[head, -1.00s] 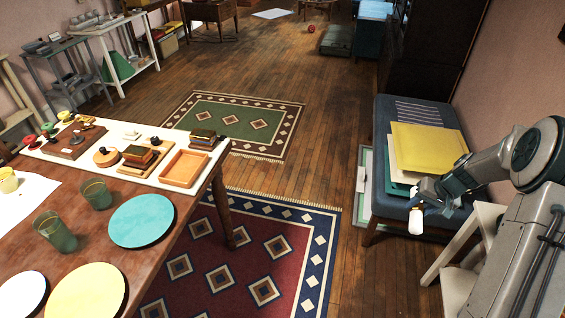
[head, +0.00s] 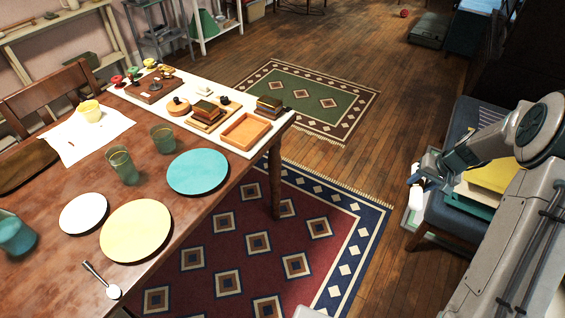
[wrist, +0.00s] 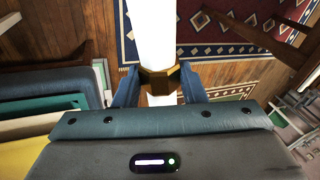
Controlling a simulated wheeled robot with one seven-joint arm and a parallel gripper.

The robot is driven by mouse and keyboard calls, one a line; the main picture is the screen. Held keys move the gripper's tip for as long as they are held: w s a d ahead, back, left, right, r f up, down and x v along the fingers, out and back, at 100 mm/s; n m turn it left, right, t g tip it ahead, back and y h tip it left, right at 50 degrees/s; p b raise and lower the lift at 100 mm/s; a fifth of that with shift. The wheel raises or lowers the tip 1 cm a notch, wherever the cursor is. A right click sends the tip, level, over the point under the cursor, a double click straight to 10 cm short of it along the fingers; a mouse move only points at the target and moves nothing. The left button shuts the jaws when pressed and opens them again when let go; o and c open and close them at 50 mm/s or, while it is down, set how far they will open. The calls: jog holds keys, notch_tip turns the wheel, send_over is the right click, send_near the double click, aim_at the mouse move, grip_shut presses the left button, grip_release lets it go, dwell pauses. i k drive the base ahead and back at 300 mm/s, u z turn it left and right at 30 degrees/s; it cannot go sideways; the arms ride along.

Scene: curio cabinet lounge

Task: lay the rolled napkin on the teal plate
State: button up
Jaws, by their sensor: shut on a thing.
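The teal plate (head: 198,172) lies flat on the wooden table, bare, in the head view. My gripper (wrist: 160,84) is shut on the rolled napkin (wrist: 152,32), a white roll with a brown-gold band, seen in the wrist view. The band sits between the two blue fingers. In the head view my gripper (head: 416,183) is small at the right, beside the bench and well apart from the table. The napkin's white end shows there, partly hidden by my arm.
A cream plate (head: 136,231), a white plate (head: 83,213), a spoon (head: 103,281) and green glasses (head: 122,165) stand around the teal plate. A white runner with a wooden tray (head: 246,131) lies behind it. Open rug (head: 262,243) separates table and bench (head: 447,222).

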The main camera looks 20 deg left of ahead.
aim_at(195, 171)
jog(key=u, duration=1.4)
